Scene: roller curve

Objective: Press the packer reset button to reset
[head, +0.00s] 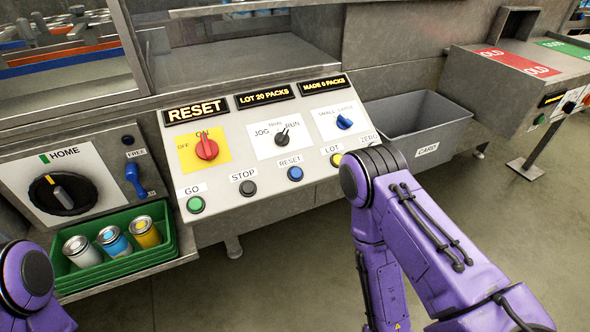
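The packer control panel (262,205) is a tilted grey panel in the middle of the head view. Its reset button (295,173) is a round blue button under a RESET label, in the lower row. A lit display (196,110) at the panel's upper left reads RESET. My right arm is raised in front of the panel's lower right corner, and its elbow partly covers the button below ZERO. Only a small part of my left arm shows at the lower left. Neither gripper is in view.
Green (196,204) and dark STOP (248,188) buttons sit left of reset; a yellow LOT button (337,160) sits right. Above are a red switch (206,146), black JOG/RUN knob (282,137) and blue knob (344,122). A green tray (120,272) holds cans. A grey bin (425,125) stands right.

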